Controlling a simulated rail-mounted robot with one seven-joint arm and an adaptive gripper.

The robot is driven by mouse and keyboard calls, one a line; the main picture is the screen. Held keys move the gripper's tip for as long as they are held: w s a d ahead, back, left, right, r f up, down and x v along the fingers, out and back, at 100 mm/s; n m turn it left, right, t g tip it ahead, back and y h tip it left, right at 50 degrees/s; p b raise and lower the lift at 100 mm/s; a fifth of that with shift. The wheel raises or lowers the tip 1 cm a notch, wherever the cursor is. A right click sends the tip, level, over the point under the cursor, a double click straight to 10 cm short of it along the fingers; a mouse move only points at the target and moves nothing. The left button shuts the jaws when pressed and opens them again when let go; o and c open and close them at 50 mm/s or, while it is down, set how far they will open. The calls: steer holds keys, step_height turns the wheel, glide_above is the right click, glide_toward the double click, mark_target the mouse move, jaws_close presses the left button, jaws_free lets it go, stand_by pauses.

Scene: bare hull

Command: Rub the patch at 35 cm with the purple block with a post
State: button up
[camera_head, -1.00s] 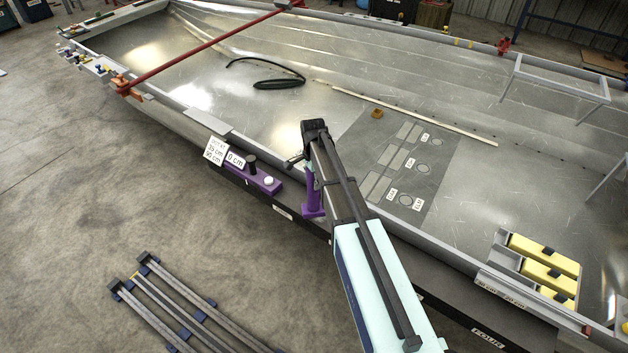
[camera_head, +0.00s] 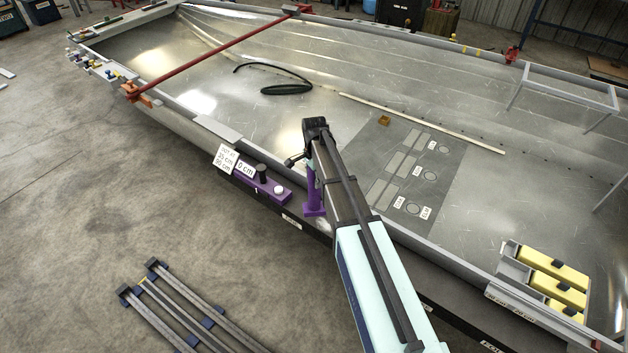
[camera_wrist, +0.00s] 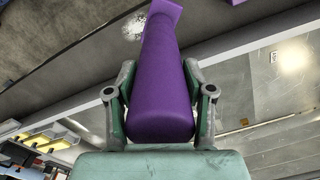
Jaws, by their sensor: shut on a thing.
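The purple block with a post (camera_head: 313,196) is upright over the dark ledge along the hull's near side; I cannot tell whether its foot touches. My gripper (camera_head: 308,150) is above the ledge, its fingers partly hidden by the arm. In the wrist view my gripper (camera_wrist: 160,100) is shut on the purple post (camera_wrist: 160,75), with a finger on either side. A pale speckled patch (camera_wrist: 133,25) shows on a dark grey surface beside the block's far end. A sign (camera_head: 226,158) reading 35 cm and 90 cm stands left of the block, beside a 0 cm sign (camera_head: 245,168).
A purple board (camera_head: 262,187) with a black knob and a white ball lies on the ledge just left of the block. The hull rim (camera_head: 420,252) runs close behind. A grey mat (camera_head: 440,180) with labelled circles lies inside. Yellow blocks (camera_head: 555,265) sit in holders at right.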

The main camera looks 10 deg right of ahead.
step_height(320, 180, up, 3)
steer(key=shift+r+p, duration=0.1)
steer(key=shift+p, duration=0.5)
steer(key=shift+d, duration=0.1)
